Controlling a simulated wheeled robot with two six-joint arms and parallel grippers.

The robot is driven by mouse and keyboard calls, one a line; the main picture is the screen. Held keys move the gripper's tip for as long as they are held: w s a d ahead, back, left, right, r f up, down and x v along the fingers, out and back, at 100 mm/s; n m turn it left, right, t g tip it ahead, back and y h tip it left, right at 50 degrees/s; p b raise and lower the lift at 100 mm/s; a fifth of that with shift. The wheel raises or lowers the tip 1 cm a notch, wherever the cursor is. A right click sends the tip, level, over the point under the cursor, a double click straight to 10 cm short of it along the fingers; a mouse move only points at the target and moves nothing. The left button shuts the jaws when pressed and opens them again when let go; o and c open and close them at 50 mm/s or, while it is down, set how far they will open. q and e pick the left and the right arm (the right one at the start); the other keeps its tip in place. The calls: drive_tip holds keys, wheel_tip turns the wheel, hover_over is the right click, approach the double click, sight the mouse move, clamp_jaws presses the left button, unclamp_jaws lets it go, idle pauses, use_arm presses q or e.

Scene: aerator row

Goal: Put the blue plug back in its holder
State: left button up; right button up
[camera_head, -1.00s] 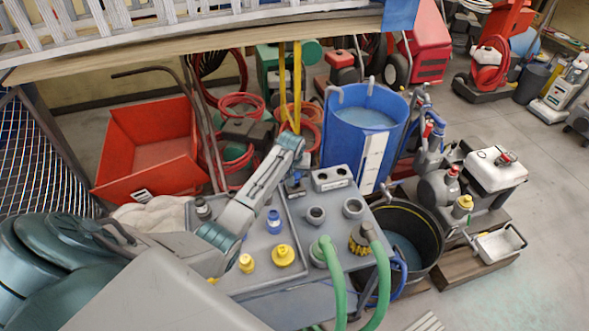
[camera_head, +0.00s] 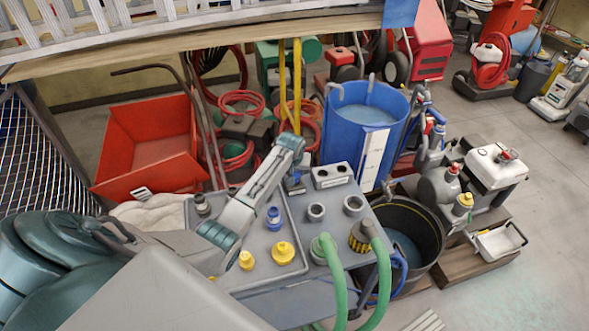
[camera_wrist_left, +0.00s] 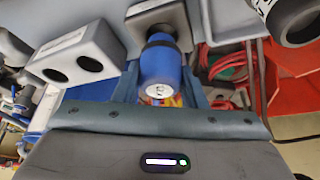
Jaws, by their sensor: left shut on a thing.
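My left gripper (camera_head: 293,184) is at the far edge of the grey bench top, just left of the pale two-hole block (camera_head: 332,176). In the left wrist view it is shut on a blue plug (camera_wrist_left: 160,65) with a metal end facing the camera. A grey square part with a round rim (camera_wrist_left: 155,14) lies directly behind the plug. I cannot tell whether the plug is inside it or only in front. The two-hole block also shows in the left wrist view (camera_wrist_left: 80,56). Another blue piece (camera_head: 274,219) stands on the grey tray. My right gripper is out of view.
Two yellow caps (camera_head: 283,253) and a dark-grey fitting (camera_head: 202,204) stand on the tray (camera_head: 255,246). Two grey ring sockets (camera_head: 353,206) and green hoses (camera_head: 383,275) are to the right. A blue barrel (camera_head: 340,145) stands behind; a black tub (camera_head: 432,235) is at right.

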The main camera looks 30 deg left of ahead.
use_arm(q)
drive_tip(key=shift+f+b, duration=0.75)
drive_tip(key=shift+f, duration=0.7)
drive_tip(key=o, duration=1.2)
drive_tip(key=shift+c, duration=0.2)
